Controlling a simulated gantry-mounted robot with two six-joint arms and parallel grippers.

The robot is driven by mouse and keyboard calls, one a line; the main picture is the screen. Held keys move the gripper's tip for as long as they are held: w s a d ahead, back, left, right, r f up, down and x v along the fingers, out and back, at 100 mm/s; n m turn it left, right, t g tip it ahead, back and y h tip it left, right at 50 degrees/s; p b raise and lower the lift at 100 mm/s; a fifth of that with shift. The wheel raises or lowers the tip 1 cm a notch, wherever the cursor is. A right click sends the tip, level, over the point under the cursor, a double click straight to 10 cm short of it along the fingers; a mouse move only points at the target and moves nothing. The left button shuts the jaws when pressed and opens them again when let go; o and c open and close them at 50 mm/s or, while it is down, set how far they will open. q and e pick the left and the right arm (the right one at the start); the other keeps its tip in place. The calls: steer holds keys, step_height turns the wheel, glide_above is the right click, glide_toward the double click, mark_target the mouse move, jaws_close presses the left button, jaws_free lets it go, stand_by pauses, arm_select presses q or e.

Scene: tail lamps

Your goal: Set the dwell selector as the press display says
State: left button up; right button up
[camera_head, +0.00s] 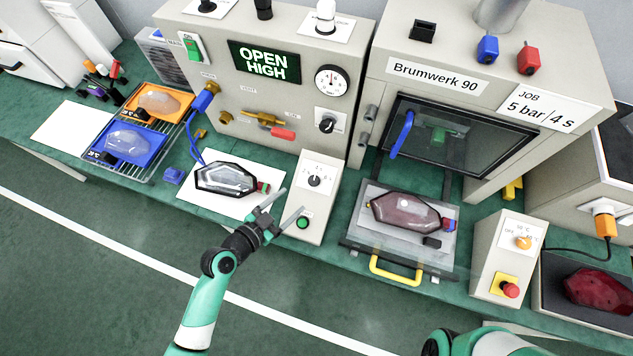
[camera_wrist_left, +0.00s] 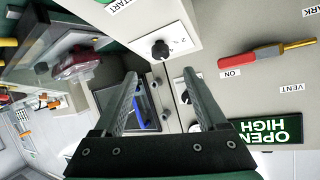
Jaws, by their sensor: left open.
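The dwell selector appears to be the black knob (camera_head: 314,181) on the small upright grey box (camera_head: 318,160), above its green button (camera_head: 303,222). In the left wrist view the knob (camera_wrist_left: 160,48) lies just past my fingertips beside printed numbers; its exact setting is too small to tell. The press (camera_head: 480,75) is marked Brumwerk 90, and its white display card (camera_head: 541,107) reads "JOB 5 bar / 4 s". My left gripper (camera_head: 287,208) is open and empty, in front of and left of the knob, apart from it. My right gripper is outside the views.
A clear lamp (camera_head: 226,178) lies on a white sheet left of the box. A dark red lamp (camera_head: 405,213) lies on the press's tray with a yellow handle (camera_head: 395,272). The grey tester behind shows a green "OPEN HIGH" sign (camera_head: 264,62) and has another black knob (camera_head: 327,125).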

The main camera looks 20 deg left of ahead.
mark_target(314, 181)
arm_select(q)
steer(key=b+x, duration=0.1)
steer(key=x, duration=0.5)
steer(key=b+x, duration=0.1)
steer(key=x, duration=0.5)
steer(key=shift+r+b, duration=0.25)
steer(key=shift+b, duration=0.1)
jaws_close()
